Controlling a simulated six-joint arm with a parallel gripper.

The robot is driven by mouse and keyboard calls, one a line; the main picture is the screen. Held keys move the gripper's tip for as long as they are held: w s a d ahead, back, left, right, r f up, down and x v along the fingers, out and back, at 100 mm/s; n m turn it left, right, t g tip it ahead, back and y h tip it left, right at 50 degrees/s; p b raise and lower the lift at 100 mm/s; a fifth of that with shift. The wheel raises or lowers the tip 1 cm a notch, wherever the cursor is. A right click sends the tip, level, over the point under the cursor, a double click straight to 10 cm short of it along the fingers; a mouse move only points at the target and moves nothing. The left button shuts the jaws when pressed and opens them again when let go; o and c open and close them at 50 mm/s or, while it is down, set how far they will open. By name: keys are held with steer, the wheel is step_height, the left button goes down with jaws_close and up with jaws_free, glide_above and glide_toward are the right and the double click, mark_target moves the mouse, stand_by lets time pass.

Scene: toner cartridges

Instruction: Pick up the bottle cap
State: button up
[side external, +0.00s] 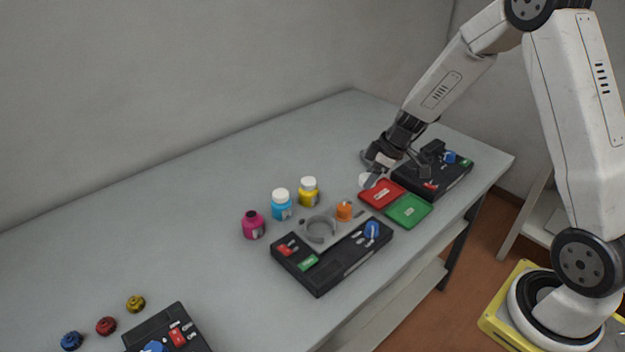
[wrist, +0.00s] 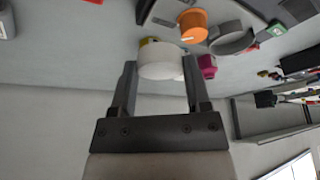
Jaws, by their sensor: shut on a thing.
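A white bottle cap (side external: 367,181) is held at the tip of my gripper (side external: 373,172), above the table and just left of the red pad. In the wrist view the cap (wrist: 160,62) sits between the two fingertips of my gripper (wrist: 160,68), and it hides part of what lies behind it. The magenta bottle (side external: 253,226) stands upright with a dark top and no white cap. The cyan bottle (side external: 281,206) and the yellow bottle (side external: 309,193) stand beside it with white caps on.
A black device (side external: 331,262) with a grey ring (side external: 320,229) and an orange cylinder (side external: 344,211) lies in front of the bottles. A red pad (side external: 382,194), a green pad (side external: 408,211) and another black device (side external: 440,180) are near my gripper. The table's back left is clear.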

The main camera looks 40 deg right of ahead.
steer(key=shift+s+a+r, duration=0.1)
steer(key=shift+s+r, duration=0.1)
steer(key=shift+s, duration=0.2)
stand_by(0.4)
steer(key=shift+w+a, duration=0.3)
steer(key=shift+w, duration=0.2)
steer(key=w+a+n+y, duration=0.1)
steer(key=w+a+n, duration=0.2)
steer(key=w+a, duration=0.7)
steer(key=n+g, duration=0.1)
steer(key=n, duration=0.1)
glide_above(248, 214)
steer(key=d, duration=0.1)
steer(key=shift+s+d+r, duration=0.1)
steer(key=shift+s+r, duration=0.15)
steer(key=shift+s, duration=0.2)
steer(key=shift+f+y, duration=0.1)
steer(key=shift+y, duration=0.2)
steer(key=shift+f, duration=3.05)
